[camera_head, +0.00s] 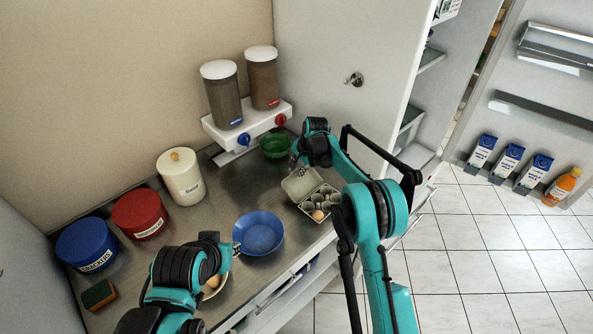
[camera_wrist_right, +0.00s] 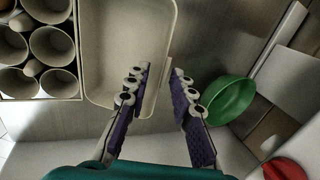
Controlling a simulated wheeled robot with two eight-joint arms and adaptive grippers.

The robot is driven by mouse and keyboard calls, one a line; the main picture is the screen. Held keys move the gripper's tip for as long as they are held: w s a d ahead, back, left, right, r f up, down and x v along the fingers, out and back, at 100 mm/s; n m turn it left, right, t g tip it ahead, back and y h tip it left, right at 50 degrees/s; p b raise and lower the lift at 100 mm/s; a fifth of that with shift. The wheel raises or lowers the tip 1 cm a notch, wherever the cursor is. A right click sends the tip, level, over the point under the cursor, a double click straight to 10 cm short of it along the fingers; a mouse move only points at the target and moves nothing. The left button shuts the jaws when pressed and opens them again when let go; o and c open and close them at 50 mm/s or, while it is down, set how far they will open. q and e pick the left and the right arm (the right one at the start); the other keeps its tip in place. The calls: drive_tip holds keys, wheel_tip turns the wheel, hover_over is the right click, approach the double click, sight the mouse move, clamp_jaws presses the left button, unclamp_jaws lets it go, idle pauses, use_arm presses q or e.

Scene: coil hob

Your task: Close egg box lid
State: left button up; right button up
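The grey egg box (camera_head: 325,190) stands open on the counter near its front edge, with a brown egg (camera_head: 318,214) in one cup. Its lid (camera_head: 298,184) is folded back toward the wall side. In the right wrist view the cups (camera_wrist_right: 50,45) are at left and the hollow lid (camera_wrist_right: 115,40) is in the middle. My right gripper (camera_head: 301,168) is at the lid's outer edge. In the right wrist view its fingers (camera_wrist_right: 161,70) are apart, seemingly either side of the lid's outer rim; contact is unclear. My left gripper (camera_head: 232,250) is near the blue bowl, mostly hidden by its arm.
A green bowl (camera_head: 274,146) stands just beyond the right gripper, under the dispenser (camera_head: 248,122). The blue bowl (camera_head: 259,233) is left of the egg box. A bowl with eggs (camera_head: 215,284) is partly behind my left arm. Canisters (camera_head: 139,214) line the wall.

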drive_tip(key=shift+a+f, duration=0.1)
drive_tip(key=shift+f, duration=0.05)
clamp_jaws()
drive_tip(key=s+d+r+t+y+b, duration=0.1)
drive_tip(key=d+r+t+y+b, duration=0.1)
drive_tip(key=b, duration=0.1)
drive_tip(key=shift+s+r+y, duration=0.1)
drive_tip(key=shift+s+y, duration=0.3)
drive_tip(key=shift+s+d+r+t+y+b, duration=0.7)
drive_tip(key=shift+s+d+r+t+b, duration=0.1)
drive_tip(key=shift+d+b, duration=0.15)
